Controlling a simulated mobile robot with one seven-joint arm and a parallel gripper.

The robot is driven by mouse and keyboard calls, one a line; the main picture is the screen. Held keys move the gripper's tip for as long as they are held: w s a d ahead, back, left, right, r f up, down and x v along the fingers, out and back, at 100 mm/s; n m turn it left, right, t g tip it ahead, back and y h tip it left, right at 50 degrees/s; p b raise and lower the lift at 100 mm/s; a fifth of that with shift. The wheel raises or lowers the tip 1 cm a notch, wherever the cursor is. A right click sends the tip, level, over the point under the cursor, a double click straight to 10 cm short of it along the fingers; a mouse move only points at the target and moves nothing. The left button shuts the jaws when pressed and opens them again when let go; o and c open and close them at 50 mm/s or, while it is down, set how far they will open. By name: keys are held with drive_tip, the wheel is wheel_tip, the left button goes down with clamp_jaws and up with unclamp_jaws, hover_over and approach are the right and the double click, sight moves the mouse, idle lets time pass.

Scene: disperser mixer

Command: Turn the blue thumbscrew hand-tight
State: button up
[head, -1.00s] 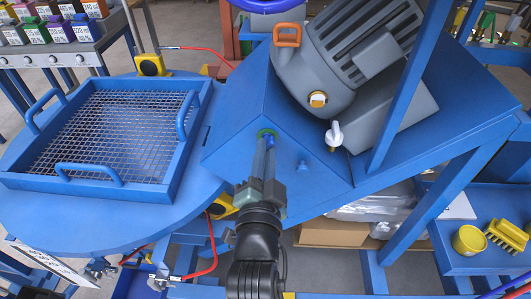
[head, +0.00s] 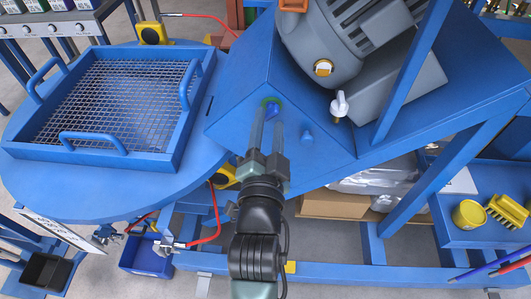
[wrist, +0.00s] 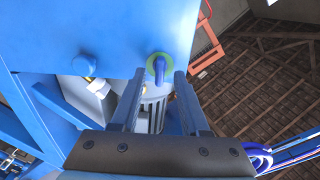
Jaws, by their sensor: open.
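The blue thumbscrew (head: 272,111) is on the sloping face of the blue housing (head: 235,111), with a green ring around its base. In the wrist view the thumbscrew (wrist: 159,67) shows its wing inside the green ring. My gripper (head: 267,120) is open, its two long fingers pointing at the thumbscrew. In the wrist view the fingertips of my gripper (wrist: 160,75) lie to either side of the thumbscrew, with a gap to each. How far the tips reach along it is hard to tell.
A second blue knob (head: 307,136) sits on the housing, right of my fingers. A grey motor (head: 350,40) and a white-handled valve (head: 340,106) stand above right. A blue tray with mesh (head: 175,160) is on the left. Blue frame posts (head: 410,75) rise at right.

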drive_tip(key=s, duration=1.2)
drive_tip(key=shift+w+r, duration=0.1)
drive_tip(key=w+d+r+n+t, duration=0.1)
drive_tip(key=w+r+n+t, duration=0.15)
drive_tip(key=r, duration=0.85)
drive_tip(key=w+d+r+n+t, duration=0.1)
drive_tip(key=w+r+n+t, duration=0.15)
drive_tip(key=r, duration=0.85)
drive_tip(key=s+r+n+t+p, duration=0.2)
drive_tip(key=r+p, duration=0.5)
drive_tip(key=r, duration=1)
drive_tip(key=s+r+n+t+p, duration=0.1)
drive_tip(key=r+p, duration=0.6)
drive_tip(key=r, duration=1)
drive_tip(key=shift+s+d+n+t, duration=0.4)
drive_tip(key=shift+s+t, duration=0.3)
drive_tip(key=shift+s, duration=0.55)
